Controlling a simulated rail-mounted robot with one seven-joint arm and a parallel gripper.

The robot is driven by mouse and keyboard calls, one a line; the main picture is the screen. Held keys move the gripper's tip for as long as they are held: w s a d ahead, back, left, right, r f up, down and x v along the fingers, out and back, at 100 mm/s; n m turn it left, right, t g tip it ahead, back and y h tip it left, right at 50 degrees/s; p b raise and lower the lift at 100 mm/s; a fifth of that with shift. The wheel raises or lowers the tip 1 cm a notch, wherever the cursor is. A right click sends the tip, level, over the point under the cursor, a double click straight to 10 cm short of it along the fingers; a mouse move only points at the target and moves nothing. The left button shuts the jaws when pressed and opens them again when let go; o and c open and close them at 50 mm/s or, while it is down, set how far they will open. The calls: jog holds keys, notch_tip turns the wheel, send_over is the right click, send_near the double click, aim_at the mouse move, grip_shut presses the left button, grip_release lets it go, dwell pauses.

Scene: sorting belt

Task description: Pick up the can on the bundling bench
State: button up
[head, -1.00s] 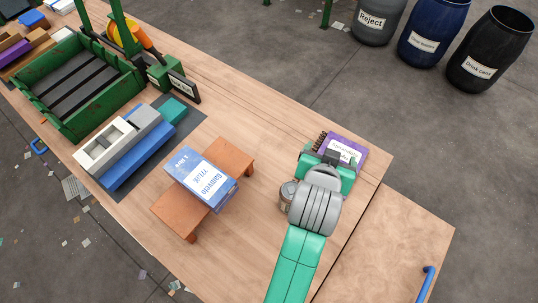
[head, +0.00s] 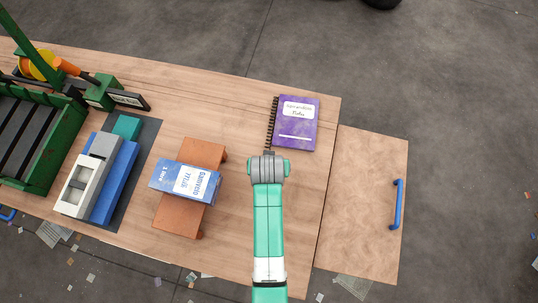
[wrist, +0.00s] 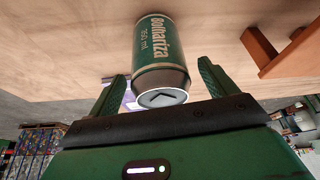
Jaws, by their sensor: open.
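The can (wrist: 162,50) shows in the wrist view, green and brown with white lettering and a pale metal rim at its near end. It stands out from the bench surface (wrist: 60,50). My gripper (wrist: 160,74) is open, with one dark green finger on either side of the can's near end. Gaps show between the fingers and the can, and nothing is gripped. In the head view my arm covers the can, and my gripper's fingertips are hidden under the wrist.
A purple spiral notebook (head: 297,122) lies just beyond my wrist. To the left, a blue and white box (head: 186,181) rests on an orange-brown stand (head: 183,218). A side panel with a blue handle (head: 397,204) is at the right. Bare bench lies between stand and arm.

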jog(key=shift+x, duration=1.25)
jog(key=shift+c, duration=0.4)
jog(key=c, duration=0.9)
jog(key=shift+r, duration=0.1)
jog(key=shift+c, duration=0.2)
jog(key=shift+r, duration=0.65)
notch_tip(320, 180, up, 3)
jog(key=shift+f+p, duration=0.15)
jog(key=shift+p, duration=0.3)
jog(key=s+d+p, duration=0.1)
jog(key=s+d, duration=0.2)
jog(key=s, duration=0.4)
jog(key=s+d, duration=0.3)
jog(key=s, duration=0.4)
jog(key=shift+s+r+p, duration=0.4)
